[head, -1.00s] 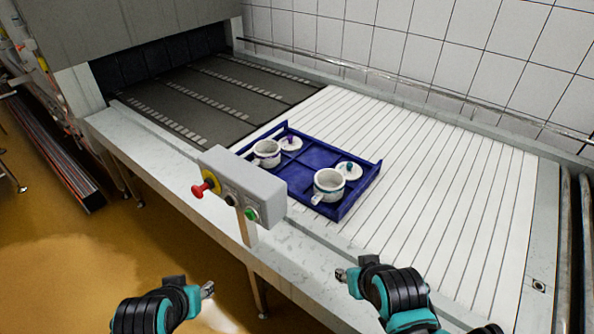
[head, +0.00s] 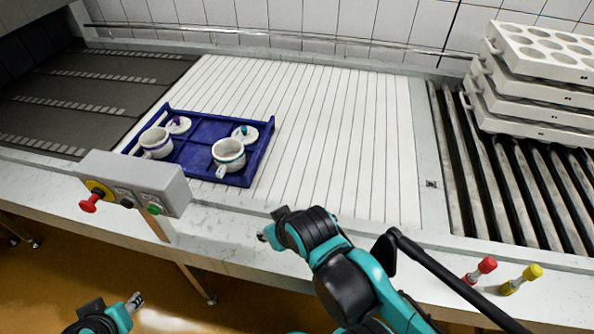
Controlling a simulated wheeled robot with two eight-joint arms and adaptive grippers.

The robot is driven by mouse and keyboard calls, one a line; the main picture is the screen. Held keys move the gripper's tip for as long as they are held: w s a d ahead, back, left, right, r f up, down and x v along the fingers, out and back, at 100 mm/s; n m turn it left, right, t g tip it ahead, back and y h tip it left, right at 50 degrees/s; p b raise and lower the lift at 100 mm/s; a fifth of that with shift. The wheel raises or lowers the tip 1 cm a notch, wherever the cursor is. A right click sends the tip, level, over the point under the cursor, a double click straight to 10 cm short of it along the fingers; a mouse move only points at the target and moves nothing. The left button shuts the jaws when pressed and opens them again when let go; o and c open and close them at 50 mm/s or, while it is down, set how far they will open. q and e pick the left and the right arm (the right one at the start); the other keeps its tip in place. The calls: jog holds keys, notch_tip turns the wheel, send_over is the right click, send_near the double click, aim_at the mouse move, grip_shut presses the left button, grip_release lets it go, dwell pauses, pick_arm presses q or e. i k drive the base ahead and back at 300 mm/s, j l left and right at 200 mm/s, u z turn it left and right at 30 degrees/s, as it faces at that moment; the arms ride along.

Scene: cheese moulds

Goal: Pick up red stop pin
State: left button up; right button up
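My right gripper (head: 264,236) is over the front ledge, well to the left of the red pin, and looks empty. My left gripper (head: 137,299) is at the lower left, in front of the conveyor and far from the pins. Both grippers are too small in the picture to show whether their fingers are apart.
A blue tray (head: 262,161) with white pots and lids rests on the white slatted belt (head: 335,140). A control box (head: 150,180) with a red button stands at the front left. White moulds (head: 535,90) are stacked on the rollers at the right.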

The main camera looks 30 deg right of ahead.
aim_at(489, 264)
jog(key=j, duration=0.65)
jog(key=z, duration=1.95)
jog(key=i+l+z, duration=0.1)
jog(key=z, duration=0.25)
jog(key=i+z, duration=0.15)
jog(key=z, duration=0.2)
jog(key=i+z, duration=0.15)
jog(key=z, duration=0.2)
